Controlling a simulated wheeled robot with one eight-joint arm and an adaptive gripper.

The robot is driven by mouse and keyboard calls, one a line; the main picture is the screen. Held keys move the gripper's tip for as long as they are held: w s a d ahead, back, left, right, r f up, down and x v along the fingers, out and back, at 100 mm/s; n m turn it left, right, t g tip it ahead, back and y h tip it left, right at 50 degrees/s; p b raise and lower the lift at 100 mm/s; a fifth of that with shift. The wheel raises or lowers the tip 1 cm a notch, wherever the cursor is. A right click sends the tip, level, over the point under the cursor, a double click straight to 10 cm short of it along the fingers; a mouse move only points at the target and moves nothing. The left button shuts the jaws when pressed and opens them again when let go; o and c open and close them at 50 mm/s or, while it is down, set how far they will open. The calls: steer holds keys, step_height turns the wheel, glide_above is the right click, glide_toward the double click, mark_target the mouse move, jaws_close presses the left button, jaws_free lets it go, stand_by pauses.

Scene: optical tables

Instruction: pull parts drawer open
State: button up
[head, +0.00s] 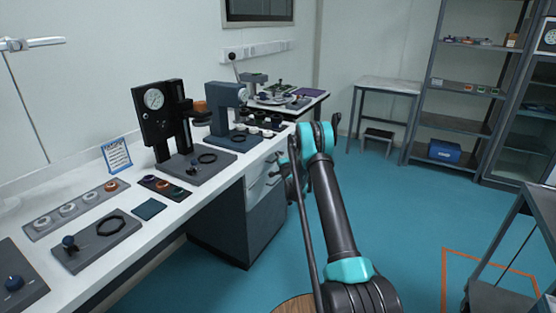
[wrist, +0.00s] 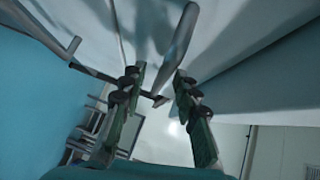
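The parts drawer unit (head: 262,186) stands under the right end of the long white bench, with pale drawer fronts facing right. The drawers look shut in the head view, where my arm hides part of them. A grey bar handle (wrist: 178,52) on a pale front reaches down into the gap between the fingertips. I cannot tell whether either finger touches it. A second bar handle (wrist: 40,32) shows at upper left.
The bench top (head: 140,235) carries a dial gauge stand (head: 160,125), a microscope-like instrument (head: 226,108) and several small parts trays. Open teal floor (head: 400,200) lies right of the drawers. A shelf rack (head: 460,85) stands at the back; a grey cart (head: 540,215) is at right.

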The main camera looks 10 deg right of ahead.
steer(key=shift+w, duration=0.4)
steer(key=shift+c, duration=0.4)
jaws_close()
